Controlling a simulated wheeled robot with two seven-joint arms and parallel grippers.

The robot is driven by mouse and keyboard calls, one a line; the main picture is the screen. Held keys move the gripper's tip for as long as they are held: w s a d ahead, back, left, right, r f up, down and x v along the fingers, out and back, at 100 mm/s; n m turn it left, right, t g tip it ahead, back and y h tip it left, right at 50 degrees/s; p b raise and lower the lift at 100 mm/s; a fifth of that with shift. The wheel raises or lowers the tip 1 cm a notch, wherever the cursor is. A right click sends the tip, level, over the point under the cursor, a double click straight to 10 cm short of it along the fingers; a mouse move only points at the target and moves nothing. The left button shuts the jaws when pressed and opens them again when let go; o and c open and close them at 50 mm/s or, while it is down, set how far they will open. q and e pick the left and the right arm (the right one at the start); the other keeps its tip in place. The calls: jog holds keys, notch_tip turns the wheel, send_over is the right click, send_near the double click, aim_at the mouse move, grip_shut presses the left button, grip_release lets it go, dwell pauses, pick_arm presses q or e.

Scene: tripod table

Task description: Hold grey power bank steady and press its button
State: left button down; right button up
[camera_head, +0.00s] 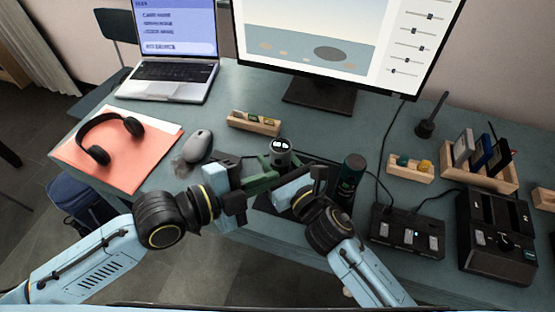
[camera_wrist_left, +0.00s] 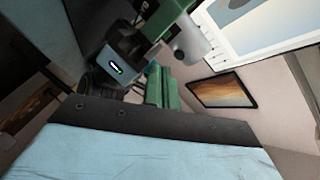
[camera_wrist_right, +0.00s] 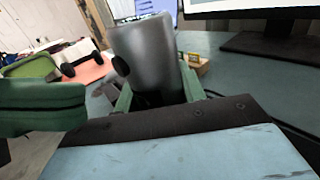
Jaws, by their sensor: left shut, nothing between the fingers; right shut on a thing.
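The grey power bank (camera_head: 280,150) is a cylinder, held upright above the table with a lit display on its top. My right gripper (camera_head: 287,170) is shut on it. In the right wrist view the power bank (camera_wrist_right: 148,55) stands between green fingers, and its round black button (camera_wrist_right: 121,66) faces left. My left gripper (camera_head: 258,181) is shut and empty, just left of the power bank. Its green fingers (camera_wrist_right: 42,105) show in the right wrist view, left of and lower than the button, with a gap between. The power bank (camera_wrist_left: 190,43) is partly covered in the left wrist view.
A dark green cylinder (camera_head: 350,178) stands close right of my right gripper. A grey mouse (camera_head: 198,144), a wooden block holder (camera_head: 254,123) and headphones (camera_head: 104,137) on a red folder lie left and behind. Black boxes with cables (camera_head: 408,232) stand at the right.

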pick_arm(q)
jog(key=s, duration=0.2)
jog(key=s+a, duration=0.1)
jog(key=s, duration=0.1)
jog(key=shift+s, duration=0.1)
dwell(0.6)
pick_arm(e)
jog(key=o, duration=1.3)
jog(key=shift+o, duration=0.2)
